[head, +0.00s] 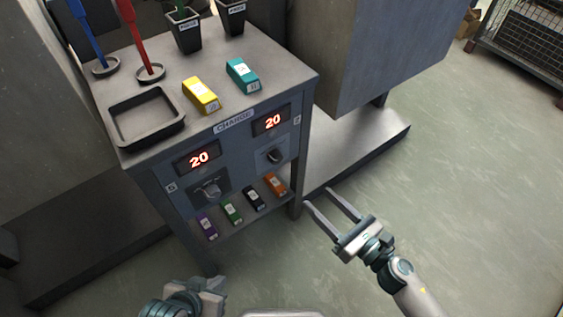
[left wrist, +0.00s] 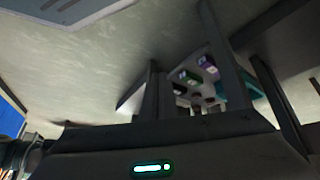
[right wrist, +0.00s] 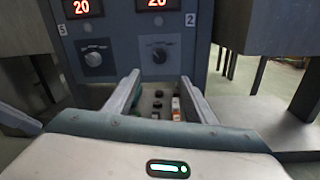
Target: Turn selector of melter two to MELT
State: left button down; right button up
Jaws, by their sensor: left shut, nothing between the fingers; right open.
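The selector of melter two (head: 275,156) is a dark round knob on the cabinet's right front panel, under a red display reading 20 (head: 271,122). It shows clearly in the right wrist view (right wrist: 160,52), near a label reading 2 (right wrist: 190,19); its setting is too small to read. My right gripper (head: 318,197) is open and empty, in front of the cabinet's right leg, below and right of that knob and apart from it. My left gripper (head: 212,284) is shut and empty at the bottom of the head view, below the cabinet.
A similar knob (head: 210,190) sits on the left panel under another 20 display (head: 199,159). Colored blocks lie on the lower shelf (head: 230,224). Yellow (head: 201,95) and teal (head: 243,75) blocks and an empty black tray (head: 112,102) stand on top.

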aim_at(278, 160)
jog(key=p+x, duration=0.1)
jog(key=x, duration=1.4)
jog(key=shift+w+a, duration=0.1)
jog(key=shift+w, duration=0.15)
pick_arm(q)
jog(key=shift+s+a+f+g+y, duration=0.1)
jog(key=shift+s+a+g+y, duration=0.2)
jog(key=shift+a, duration=0.25)
jog(key=shift+s+a+g+y, duration=0.2)
jog(key=shift+s+a+g, duration=0.2)
jog(key=shift+a, duration=0.15)
pick_arm(e)
jog(key=shift+w+a, duration=0.4)
jog(key=shift+w, duration=0.05)
jog(key=c, duration=1)
pick_arm(q)
jog(key=shift+d, duration=0.1)
pick_arm(e)
jog(key=shift+c, duration=0.2)
